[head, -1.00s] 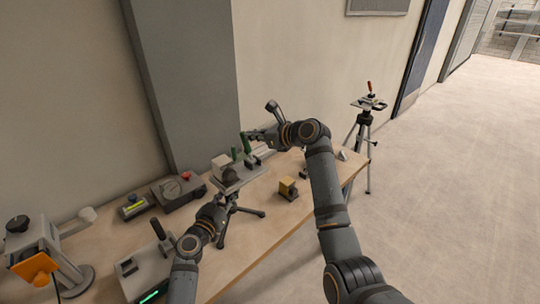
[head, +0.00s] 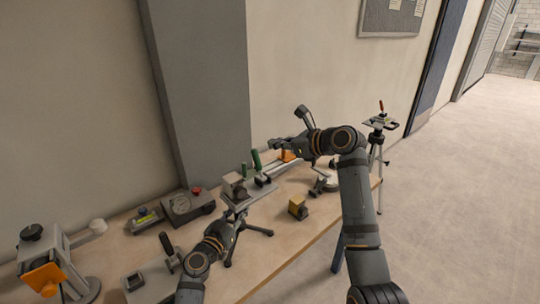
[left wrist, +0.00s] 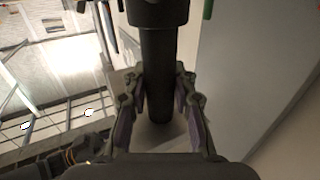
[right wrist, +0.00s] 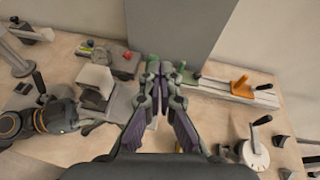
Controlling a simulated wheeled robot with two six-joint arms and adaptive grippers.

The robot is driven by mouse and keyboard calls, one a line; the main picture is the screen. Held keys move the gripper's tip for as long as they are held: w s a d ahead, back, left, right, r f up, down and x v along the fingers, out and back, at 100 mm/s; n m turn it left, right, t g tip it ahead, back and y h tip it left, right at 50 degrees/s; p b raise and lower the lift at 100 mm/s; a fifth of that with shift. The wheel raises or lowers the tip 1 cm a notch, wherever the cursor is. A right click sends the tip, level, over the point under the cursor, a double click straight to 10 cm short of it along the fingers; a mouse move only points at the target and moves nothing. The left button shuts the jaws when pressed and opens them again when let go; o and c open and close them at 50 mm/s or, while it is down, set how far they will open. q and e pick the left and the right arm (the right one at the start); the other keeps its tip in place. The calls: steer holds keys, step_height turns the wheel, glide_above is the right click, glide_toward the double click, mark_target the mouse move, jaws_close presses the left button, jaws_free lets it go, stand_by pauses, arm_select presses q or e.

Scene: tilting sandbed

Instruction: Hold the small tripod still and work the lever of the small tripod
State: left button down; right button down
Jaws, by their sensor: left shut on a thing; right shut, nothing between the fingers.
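The small tripod (head: 258,231) stands on the table with dark spread legs and a plate on top. My left gripper (head: 228,228) is at its column, coming from the front left. In the left wrist view, the left fingers are shut on the dark column (left wrist: 158,75). My right gripper (head: 281,144) is raised behind and to the right of the tripod's head, apart from it. In the right wrist view, its fingertips (right wrist: 163,70) are together with nothing between them. I cannot clearly pick out the tripod's lever.
A gauge box (head: 187,207) and a box with a dark lever (head: 150,280) stand to the left. A rail with an orange handle (right wrist: 241,86) lies behind. A larger tripod (head: 380,124) stands beyond the table's right end.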

step_height(320, 180, up, 6)
steer(key=s+d, duration=0.1)
steer(key=d, duration=0.1)
steer(key=shift+r, duration=0.2)
arm_select(q)
steer(key=c, duration=1)
jaws_free()
steer(key=shift+a, duration=0.1)
steer(key=v, duration=1.2)
steer(key=shift+f, duration=0.1)
arm_select(e)
steer(key=shift+s+f, duration=0.1)
